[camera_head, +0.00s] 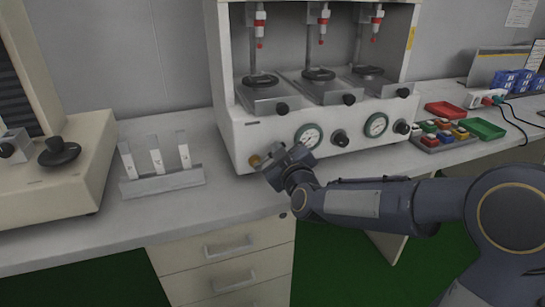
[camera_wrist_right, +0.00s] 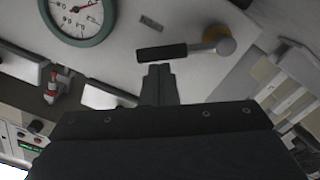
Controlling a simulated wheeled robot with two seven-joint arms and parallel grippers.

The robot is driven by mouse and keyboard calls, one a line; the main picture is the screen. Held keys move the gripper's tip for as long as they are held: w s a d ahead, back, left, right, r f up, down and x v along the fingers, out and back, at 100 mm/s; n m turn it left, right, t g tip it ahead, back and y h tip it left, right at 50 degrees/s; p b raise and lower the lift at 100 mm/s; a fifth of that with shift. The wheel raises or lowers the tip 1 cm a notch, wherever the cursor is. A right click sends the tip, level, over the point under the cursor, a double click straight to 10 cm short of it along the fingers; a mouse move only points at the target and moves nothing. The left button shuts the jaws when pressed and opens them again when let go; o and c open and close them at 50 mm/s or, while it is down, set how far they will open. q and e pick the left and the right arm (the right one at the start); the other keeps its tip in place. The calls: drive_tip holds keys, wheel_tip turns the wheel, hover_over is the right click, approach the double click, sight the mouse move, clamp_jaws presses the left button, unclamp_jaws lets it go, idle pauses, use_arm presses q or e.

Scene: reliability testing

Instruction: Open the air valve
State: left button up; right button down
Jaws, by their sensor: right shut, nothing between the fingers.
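The air valve has a brass-coloured fitting (camera_head: 255,160) low on the left of the white test machine's front. In the right wrist view its black lever handle (camera_wrist_right: 162,52) lies almost level, joined by a metal neck to the brass fitting (camera_wrist_right: 219,40). My right gripper (camera_head: 270,166) is at the valve in the head view and partly hides it. In the right wrist view the right gripper (camera_wrist_right: 158,70) is shut and empty, its fingertips right by the handle; I cannot tell whether they touch. My left gripper is not in view.
The test machine (camera_head: 240,135) carries round gauges (camera_head: 308,136) and black knobs beside the valve. A rack (camera_head: 163,184) with upright strips stands left on the bench. Coloured blocks (camera_head: 444,132) and a green tray (camera_head: 482,129) lie right. The bench front between rack and arm is clear.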

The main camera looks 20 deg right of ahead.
drive_tip(key=f+m+b, duration=0.1)
drive_tip(key=b, duration=0.1)
drive_tip(key=d+f+m+b, duration=0.1)
drive_tip(key=m, duration=0.1)
drive_tip(key=shift+d+f+b, duration=0.1)
drive_tip(key=shift+d+b, duration=0.2)
drive_tip(key=shift+b, duration=0.1)
drive_tip(key=shift+d+f+m+y+b, duration=0.15)
drive_tip(key=shift+f+m+b, duration=0.05)
drive_tip(key=shift+m+b, duration=0.3)
drive_tip(key=shift+d+f+m+y+b, duration=0.1)
drive_tip(key=shift+f+m+y+b, duration=0.1)
drive_tip(key=shift+m+b, duration=0.3)
drive_tip(key=shift+d+f, duration=0.1)
drive_tip(key=shift+f, duration=0.15)
drive_tip(key=shift+b, duration=0.3)
